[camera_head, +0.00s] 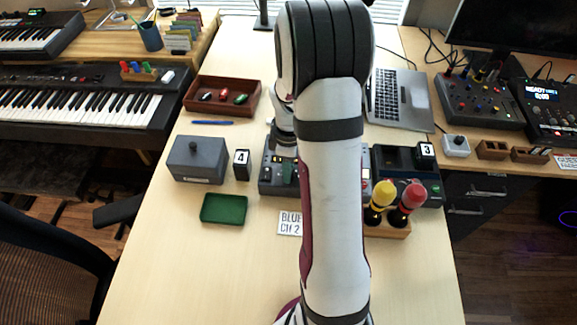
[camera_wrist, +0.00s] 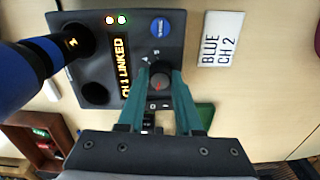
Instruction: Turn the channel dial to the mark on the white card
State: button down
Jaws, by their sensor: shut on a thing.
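The channel dial (camera_wrist: 161,83) is a small dark knob with a red mark, on a dark panel (camera_wrist: 97,35). The panel display (camera_wrist: 124,79) reads CH 1 LINKED. In the wrist view, my gripper (camera_wrist: 160,72) has its two teal fingers closed on the dial's sides. Small white marks show beside the dial, too small to read surely. The white card (camera_wrist: 220,40) reads BLUE CH 2 and lies on the table; it also shows in the head view (camera_head: 290,223). In the head view my arm hides the dial and most of the panel.
In the head view, a green tray (camera_head: 224,222), a grey box (camera_head: 196,160) and a wooden holder (camera_head: 390,230) with yellow and red-topped handles stand nearby. The front left table is clear.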

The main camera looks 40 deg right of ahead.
jog(key=m, duration=0.3)
jog(key=shift+m, duration=2.3)
jog(key=c, duration=0.6)
grip_release()
notch_tip(320, 180, up, 16)
jog(key=shift+f, duration=0.1)
